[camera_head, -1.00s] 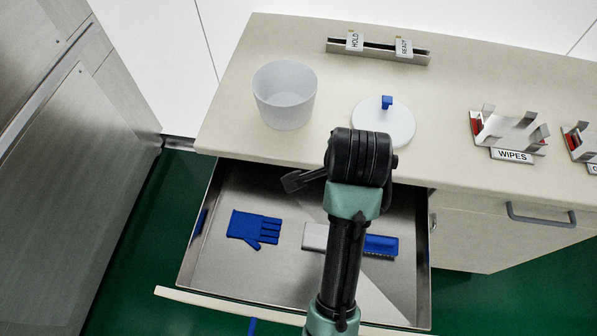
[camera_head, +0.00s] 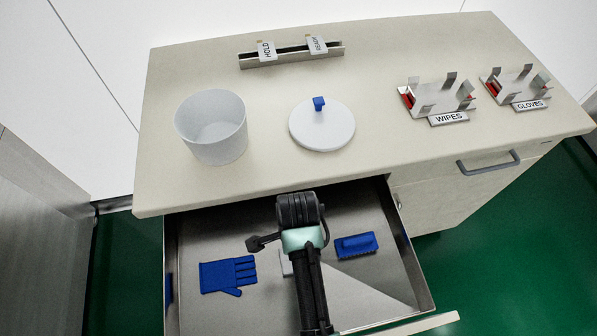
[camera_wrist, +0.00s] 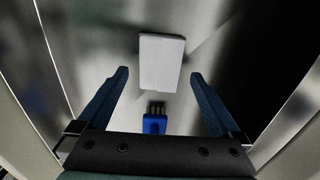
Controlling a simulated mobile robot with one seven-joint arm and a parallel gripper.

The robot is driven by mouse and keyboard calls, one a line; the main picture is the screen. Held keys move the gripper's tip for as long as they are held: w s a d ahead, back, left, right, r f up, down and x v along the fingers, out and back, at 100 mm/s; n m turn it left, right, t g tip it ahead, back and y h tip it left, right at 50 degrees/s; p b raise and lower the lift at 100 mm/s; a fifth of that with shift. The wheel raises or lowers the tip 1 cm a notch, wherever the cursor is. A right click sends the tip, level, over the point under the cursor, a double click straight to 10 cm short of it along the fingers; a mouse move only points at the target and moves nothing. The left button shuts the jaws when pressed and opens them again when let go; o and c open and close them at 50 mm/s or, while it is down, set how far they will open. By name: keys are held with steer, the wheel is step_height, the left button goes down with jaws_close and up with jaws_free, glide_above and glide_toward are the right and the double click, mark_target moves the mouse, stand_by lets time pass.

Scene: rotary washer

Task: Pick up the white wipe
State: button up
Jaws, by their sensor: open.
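The white wipe (camera_wrist: 161,62) is a pale flat rectangle lying on the metal drawer floor, seen whole in the wrist view. In the head view my arm covers most of it, and only a pale sliver (camera_head: 286,264) shows left of the arm. My gripper (camera_wrist: 160,75) is open and empty. Its two dark fingers point toward the wipe, with the fingertips appearing on either side of its lower part. The gap in height between fingers and wipe is hard to tell. The fingers are hidden in the head view.
The open drawer (camera_head: 180,322) also holds a blue glove (camera_head: 227,274) and a blue brush (camera_head: 355,245). Drawer walls rise around my gripper. On the counter (camera_head: 330,180) stand a white tub (camera_head: 212,130), a round lid (camera_head: 322,128), a WIPES holder (camera_head: 440,98) and a GLOVES holder (camera_head: 515,86).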

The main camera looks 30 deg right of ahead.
steer(key=shift+f, duration=1.9)
steer(key=c, duration=1.2)
step_height(320, 180, up, 10)
steer(key=shift+r, duration=0.1)
